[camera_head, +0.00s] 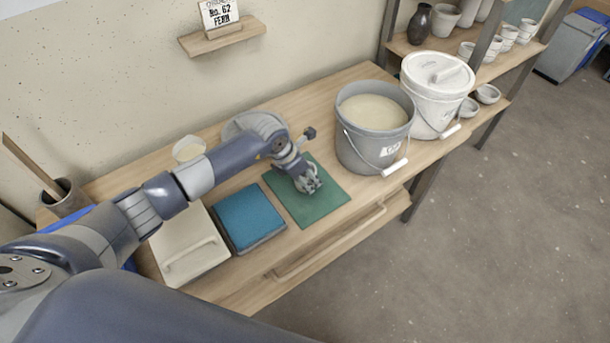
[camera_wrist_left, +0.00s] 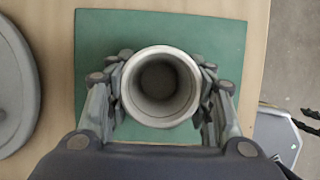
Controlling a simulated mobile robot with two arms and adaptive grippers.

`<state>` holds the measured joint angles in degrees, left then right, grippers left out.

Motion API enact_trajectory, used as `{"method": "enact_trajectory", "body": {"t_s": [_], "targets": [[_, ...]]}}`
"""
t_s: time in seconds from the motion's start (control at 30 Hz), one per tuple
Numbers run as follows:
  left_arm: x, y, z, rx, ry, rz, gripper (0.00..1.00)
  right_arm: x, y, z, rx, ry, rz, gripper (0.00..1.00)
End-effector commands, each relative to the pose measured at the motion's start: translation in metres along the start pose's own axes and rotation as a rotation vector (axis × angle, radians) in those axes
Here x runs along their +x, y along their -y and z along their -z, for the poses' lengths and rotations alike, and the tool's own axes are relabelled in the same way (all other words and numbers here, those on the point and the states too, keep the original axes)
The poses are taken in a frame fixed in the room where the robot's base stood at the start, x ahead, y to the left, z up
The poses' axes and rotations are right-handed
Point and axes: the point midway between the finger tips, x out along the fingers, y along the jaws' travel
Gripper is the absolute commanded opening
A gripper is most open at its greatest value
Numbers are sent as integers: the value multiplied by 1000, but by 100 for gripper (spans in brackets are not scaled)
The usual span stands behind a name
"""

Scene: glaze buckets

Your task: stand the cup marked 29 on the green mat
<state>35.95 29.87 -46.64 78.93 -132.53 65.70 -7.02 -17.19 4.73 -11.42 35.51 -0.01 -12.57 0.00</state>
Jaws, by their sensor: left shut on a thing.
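A pale grey cup (camera_wrist_left: 160,58) is between the fingers of my left gripper (camera_wrist_left: 160,92) in the left wrist view. I look down into its open mouth, so it appears upright. No number on it shows. The left gripper is shut on the cup, over the green mat (camera_wrist_left: 220,60). In the head view the green mat (camera_head: 325,207) lies on the table, and my left gripper (camera_head: 309,184) is above its upper middle part. There the fingers mostly hide the cup. I cannot tell whether the cup's base touches the mat. My right gripper is not in view.
A grey bucket (camera_head: 355,153) of cream glaze stands right of the mat, with a lidded white bucket (camera_head: 427,107) beyond. A blue-topped tray (camera_head: 249,217) and a cream lidded box (camera_head: 186,246) lie to the left. A grey round lid (camera_head: 240,126) lies behind.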

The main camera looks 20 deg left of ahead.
Motion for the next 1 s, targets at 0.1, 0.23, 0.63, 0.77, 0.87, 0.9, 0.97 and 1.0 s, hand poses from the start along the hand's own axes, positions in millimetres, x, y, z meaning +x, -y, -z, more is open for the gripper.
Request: {"method": "enact_trajectory", "body": {"t_s": [0.1, 0.23, 0.63, 0.77, 0.87, 0.9, 0.97, 1.0], "targets": [[4, 0, 1, 0, 1, 0, 20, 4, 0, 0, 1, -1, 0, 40], [3, 0, 1, 0, 0, 0, 69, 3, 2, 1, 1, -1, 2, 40], [-1, 0, 0, 0, 0, 0, 69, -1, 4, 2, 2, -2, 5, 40], [-12, -1, 0, 1, 2, -2, 69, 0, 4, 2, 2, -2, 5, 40], [-28, -2, 0, 2, 2, -4, 69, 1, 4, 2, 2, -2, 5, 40], [-35, -2, 0, 2, 2, -4, 69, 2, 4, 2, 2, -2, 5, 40], [-47, -1, 0, 3, 2, -3, 69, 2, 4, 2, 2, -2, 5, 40], [-55, -1, 0, 3, 1, -4, 69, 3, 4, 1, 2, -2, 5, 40]]}}
